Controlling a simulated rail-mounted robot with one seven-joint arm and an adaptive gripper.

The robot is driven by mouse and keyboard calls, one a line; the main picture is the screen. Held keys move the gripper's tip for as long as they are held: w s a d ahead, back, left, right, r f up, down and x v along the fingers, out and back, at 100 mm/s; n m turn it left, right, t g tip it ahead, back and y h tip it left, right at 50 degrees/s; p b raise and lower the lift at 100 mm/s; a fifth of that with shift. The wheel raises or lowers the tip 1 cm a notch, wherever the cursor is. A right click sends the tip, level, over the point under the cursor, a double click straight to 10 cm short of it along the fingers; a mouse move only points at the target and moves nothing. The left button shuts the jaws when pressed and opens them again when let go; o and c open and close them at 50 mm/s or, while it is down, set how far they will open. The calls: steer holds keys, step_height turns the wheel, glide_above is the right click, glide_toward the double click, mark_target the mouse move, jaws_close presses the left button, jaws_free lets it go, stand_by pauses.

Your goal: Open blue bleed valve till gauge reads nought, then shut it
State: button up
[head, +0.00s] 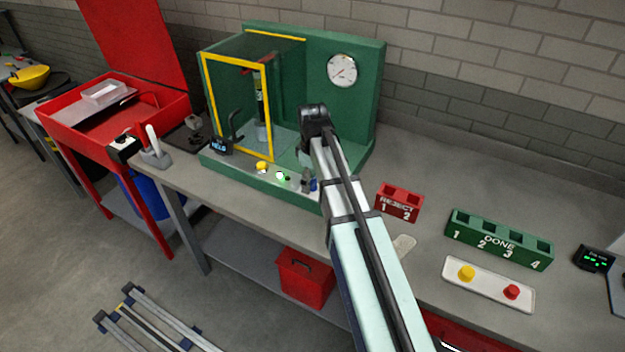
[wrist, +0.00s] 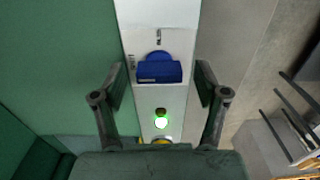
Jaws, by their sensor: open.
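The blue bleed valve (wrist: 158,70) sits on the white panel strip, ahead of my gripper (wrist: 160,95) in the wrist view. The valve handle lies crosswise on the strip. My gripper is open, with one finger on each side of the strip, and nothing is between the fingers. In the head view a small blue part of the valve (head: 314,185) shows beside my arm, which hides most of the gripper. The round white gauge (head: 342,70) is on the green back panel; its needle is too small to read surely.
A lit green lamp (wrist: 161,122) sits on the strip nearer my gripper than the valve, with a yellow knob (head: 262,167) farther along. A red reject rack (head: 399,205) and green done rack (head: 497,243) stand to the right.

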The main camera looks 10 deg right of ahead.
mark_target(312, 181)
step_height(312, 181, up, 12)
stand_by(0.6)
stand_by(0.4)
